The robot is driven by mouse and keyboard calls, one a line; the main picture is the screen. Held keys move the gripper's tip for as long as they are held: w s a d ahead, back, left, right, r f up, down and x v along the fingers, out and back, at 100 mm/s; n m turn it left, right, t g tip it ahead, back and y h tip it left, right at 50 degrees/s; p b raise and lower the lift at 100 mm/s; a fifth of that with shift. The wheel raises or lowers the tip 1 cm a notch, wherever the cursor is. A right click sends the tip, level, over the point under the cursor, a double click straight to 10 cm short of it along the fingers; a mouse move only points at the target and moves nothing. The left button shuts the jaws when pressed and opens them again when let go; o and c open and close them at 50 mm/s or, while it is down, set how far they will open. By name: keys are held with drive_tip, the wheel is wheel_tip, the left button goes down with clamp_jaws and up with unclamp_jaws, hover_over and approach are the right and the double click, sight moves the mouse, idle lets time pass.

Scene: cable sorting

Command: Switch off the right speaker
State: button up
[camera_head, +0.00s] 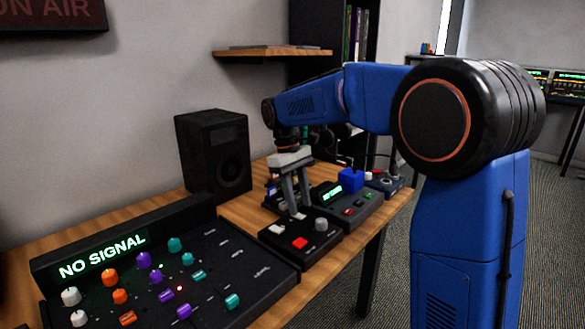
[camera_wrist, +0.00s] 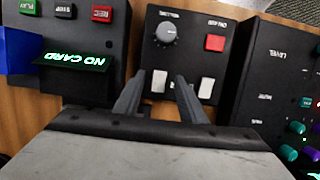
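A black speaker (camera_head: 213,155) stands at the back of the wooden desk, left of my arm. No second speaker can be made out clearly; my arm hides part of the back. A small black control box (camera_head: 290,255) has a grey knob, a red button and two pale switches. In the wrist view the box (camera_wrist: 190,62) shows one pale switch (camera_wrist: 158,82) between my fingertips and another pale switch (camera_wrist: 207,88) right of them. Its small labels are hard to read. My gripper (camera_head: 296,208) is open and empty, fingers pointing down over the box; it also shows in the wrist view (camera_wrist: 160,76).
A mixer console (camera_head: 215,262) with coloured knobs and a "NO SIGNAL" screen lies left of the box. A recorder unit (camera_head: 350,207) with a blue block (camera_head: 350,179) sits right of it. A wall shelf (camera_head: 270,53) hangs above. Little free desk remains between the devices.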

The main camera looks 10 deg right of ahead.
drive_tip(key=v, duration=1.5)
drive_tip(key=shift+r, duration=0.3)
drive_tip(key=s+d+f+m+t, duration=0.1)
drive_tip(key=s+d+f, duration=0.15)
drive_tip(key=s, duration=0.35)
drive_tip(key=s+d+f+m+t+y, duration=0.1)
drive_tip(key=s+d, duration=0.3)
drive_tip(key=s, duration=0.2)
drive_tip(key=s+d+f+m+t, duration=0.2)
drive_tip(key=s+d, duration=0.1)
drive_tip(key=s, duration=0.4)
drive_tip(key=s+d+f+m+t, duration=0.3)
drive_tip(key=s+d+f, duration=0.1)
drive_tip(key=s+f, duration=1.2)
drive_tip(key=shift+s+d+y, duration=0.2)
drive_tip(key=shift+s+y, duration=0.1)
drive_tip(key=shift+y, duration=0.1)
drive_tip(key=shift+f, duration=0.1)
drive_tip(key=shift+c, duration=0.7)
